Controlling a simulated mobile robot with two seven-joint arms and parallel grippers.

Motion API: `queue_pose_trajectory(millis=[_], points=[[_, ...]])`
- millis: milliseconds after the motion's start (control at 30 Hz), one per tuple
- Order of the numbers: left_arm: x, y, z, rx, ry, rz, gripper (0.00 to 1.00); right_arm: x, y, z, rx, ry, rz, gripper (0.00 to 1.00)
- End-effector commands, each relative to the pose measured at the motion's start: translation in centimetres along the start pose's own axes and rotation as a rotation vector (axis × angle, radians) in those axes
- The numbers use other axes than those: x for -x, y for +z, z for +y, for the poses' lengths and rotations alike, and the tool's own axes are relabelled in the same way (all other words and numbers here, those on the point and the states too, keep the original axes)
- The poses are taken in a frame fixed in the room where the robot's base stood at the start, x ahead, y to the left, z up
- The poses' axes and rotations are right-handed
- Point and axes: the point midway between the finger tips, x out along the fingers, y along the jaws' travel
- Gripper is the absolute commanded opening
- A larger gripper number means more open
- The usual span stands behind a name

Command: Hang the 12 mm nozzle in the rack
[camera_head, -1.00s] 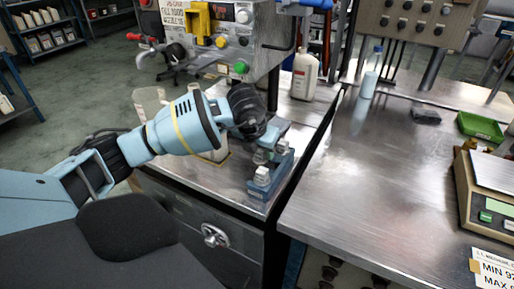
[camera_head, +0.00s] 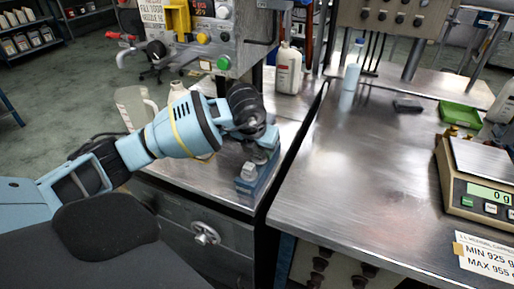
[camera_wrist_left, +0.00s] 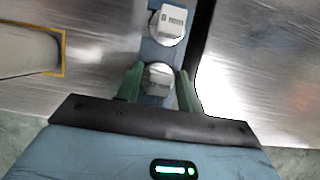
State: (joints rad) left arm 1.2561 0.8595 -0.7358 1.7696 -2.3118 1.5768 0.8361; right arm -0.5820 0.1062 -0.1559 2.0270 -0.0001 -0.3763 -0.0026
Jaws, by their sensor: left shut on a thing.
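The blue nozzle rack (camera_head: 248,198) stands at the front right of the left steel bench. It also shows as a blue strip in the left wrist view (camera_wrist_left: 155,50). My left gripper (camera_wrist_left: 159,92) has its green fingers on either side of a grey nozzle (camera_wrist_left: 158,76) and is shut on it. The held nozzle is over the near part of the strip; I cannot tell whether it is seated. Its size marking is not readable. A second, pale nozzle (camera_wrist_left: 168,24) with an unreadable label sits farther along the strip. My right gripper is not in view.
A clear jug (camera_head: 135,108) and a pale bottle (camera_head: 178,92) stand behind my left arm. A white canister (camera_head: 288,70) stands at the back. A filling machine (camera_head: 215,40) rises behind.

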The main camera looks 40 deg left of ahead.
Motion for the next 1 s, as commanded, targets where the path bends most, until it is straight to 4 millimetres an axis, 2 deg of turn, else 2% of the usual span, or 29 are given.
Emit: queue_pose_trajectory(millis=[400, 433, 600, 867, 1000], points=[[-0.21, -0.08, 0.04, 0.001, 0.0, 0.0, 0.13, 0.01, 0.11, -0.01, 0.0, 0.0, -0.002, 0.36], [-0.21, -0.08, 0.04, 0.001, 0.0, 0.0, 0.4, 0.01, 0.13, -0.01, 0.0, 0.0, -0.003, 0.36], [-0.21, -0.08, 0.04, 0.0, 0.0, 0.0, 0.62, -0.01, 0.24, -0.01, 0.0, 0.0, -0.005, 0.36], [-0.2, -0.11, 0.05, 0.0, 0.0, 0.001, 0.63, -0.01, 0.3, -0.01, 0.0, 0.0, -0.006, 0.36], [0.69, -0.04, 0.02, 0.0, -0.001, -0.001, 0.63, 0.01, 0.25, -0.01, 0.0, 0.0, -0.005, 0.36]])
